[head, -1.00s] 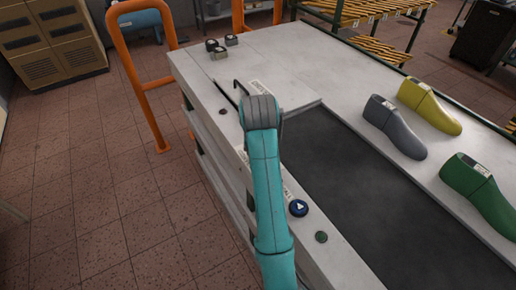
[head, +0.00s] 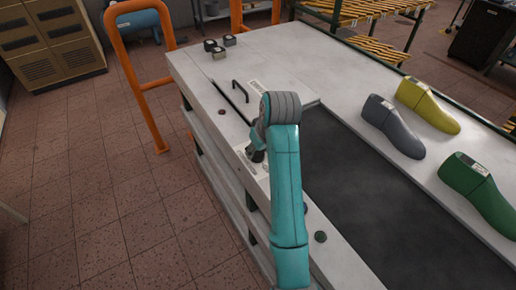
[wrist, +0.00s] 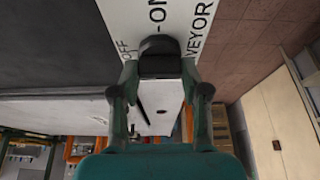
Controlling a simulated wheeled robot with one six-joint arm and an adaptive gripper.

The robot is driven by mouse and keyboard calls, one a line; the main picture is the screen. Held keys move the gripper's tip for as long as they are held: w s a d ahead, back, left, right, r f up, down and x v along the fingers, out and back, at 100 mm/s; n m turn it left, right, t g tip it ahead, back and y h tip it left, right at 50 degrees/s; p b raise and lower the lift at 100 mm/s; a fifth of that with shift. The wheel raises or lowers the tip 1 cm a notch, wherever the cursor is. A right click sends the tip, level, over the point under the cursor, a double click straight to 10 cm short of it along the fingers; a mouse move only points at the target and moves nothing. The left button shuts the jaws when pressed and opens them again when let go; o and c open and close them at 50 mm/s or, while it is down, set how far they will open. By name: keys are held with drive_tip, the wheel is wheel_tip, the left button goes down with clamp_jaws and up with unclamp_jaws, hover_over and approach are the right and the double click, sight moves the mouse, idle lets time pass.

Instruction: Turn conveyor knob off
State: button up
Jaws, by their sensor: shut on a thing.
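The dark round conveyor knob (wrist: 160,66) shows in the wrist view, on a white panel printed with OFF, ON and CONVEYOR. My gripper (wrist: 160,78) is shut on it, with one finger on each side. In the head view my gripper (head: 257,156) is low at the panel along the near left side of the conveyor table, partly behind my teal arm. The knob cannot be made out in that view. Which mark the knob points to is not clear.
Grey (head: 393,126), yellow (head: 428,106) and green (head: 479,188) shoe lasts stand right of the dark belt (head: 370,200). An orange rail (head: 150,85) stands left.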

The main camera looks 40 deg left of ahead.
idle(0.3)
drive_tip(key=o, duration=1.1)
drive_tip(key=shift+o, duration=0.2)
